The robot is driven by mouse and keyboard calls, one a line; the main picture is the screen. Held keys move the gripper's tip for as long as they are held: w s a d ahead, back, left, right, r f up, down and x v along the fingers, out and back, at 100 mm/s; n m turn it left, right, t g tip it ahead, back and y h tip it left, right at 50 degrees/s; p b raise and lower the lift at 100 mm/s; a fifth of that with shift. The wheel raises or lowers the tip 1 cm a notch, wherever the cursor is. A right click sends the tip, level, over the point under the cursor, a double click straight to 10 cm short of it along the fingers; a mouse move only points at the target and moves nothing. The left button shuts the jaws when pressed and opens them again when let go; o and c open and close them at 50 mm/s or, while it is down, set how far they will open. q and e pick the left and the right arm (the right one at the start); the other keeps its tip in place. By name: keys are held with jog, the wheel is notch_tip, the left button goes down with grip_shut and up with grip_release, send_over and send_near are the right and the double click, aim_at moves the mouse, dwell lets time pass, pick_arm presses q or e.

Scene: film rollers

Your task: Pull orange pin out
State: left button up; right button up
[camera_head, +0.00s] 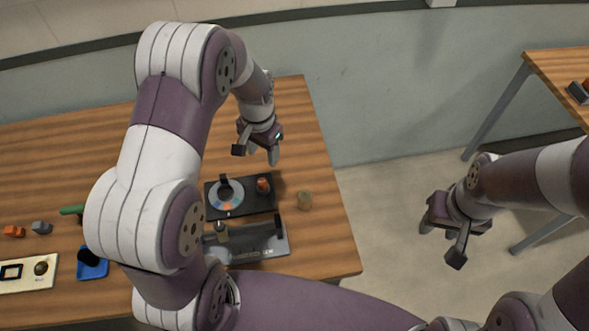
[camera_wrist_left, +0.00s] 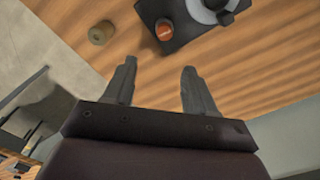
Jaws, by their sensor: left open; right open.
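The orange pin (camera_head: 263,185) stands at the right part of a black base plate (camera_head: 238,208), beside a round grey dial. In the left wrist view the orange pin (camera_wrist_left: 164,29) shows near the top, with the black base plate (camera_wrist_left: 178,42) around it. My left gripper (camera_head: 261,156) is open and empty, above the table and behind the plate. Its two fingers (camera_wrist_left: 158,85) point toward the pin in the left wrist view, apart from it. My right gripper (camera_head: 440,240) is open and empty, off the table to the right, over the floor.
A small tan cylinder (camera_head: 305,200) stands right of the plate, close to the wooden table's (camera_head: 335,240) right edge. A grey device (camera_head: 262,245) sits in front of the plate. At left are a blue tray (camera_head: 92,268), small blocks and a cream panel (camera_head: 45,282). My left arm hides part of the table.

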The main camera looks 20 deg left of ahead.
aim_at(262, 182)
pick_arm(q)
jog(key=f, duration=0.4)
jog(key=f+p, duration=0.1)
jog(key=f, duration=0.2)
jog(key=a+f, duration=0.1)
jog(key=f, duration=0.3)
jog(key=shift+s+f+p, duration=0.35)
jog(key=shift+p, duration=0.05)
jog(key=shift+s+a+f, duration=0.15)
jog(key=shift+f, duration=0.3)
pick_arm(e)
jog(key=shift+s+a+r, duration=0.15)
jog(key=shift+a+r, duration=0.15)
jog(key=shift+r, duration=0.25)
jog(key=shift+s+a+r, duration=0.15)
jog(key=shift+a+r, duration=0.15)
jog(key=shift+r, duration=0.25)
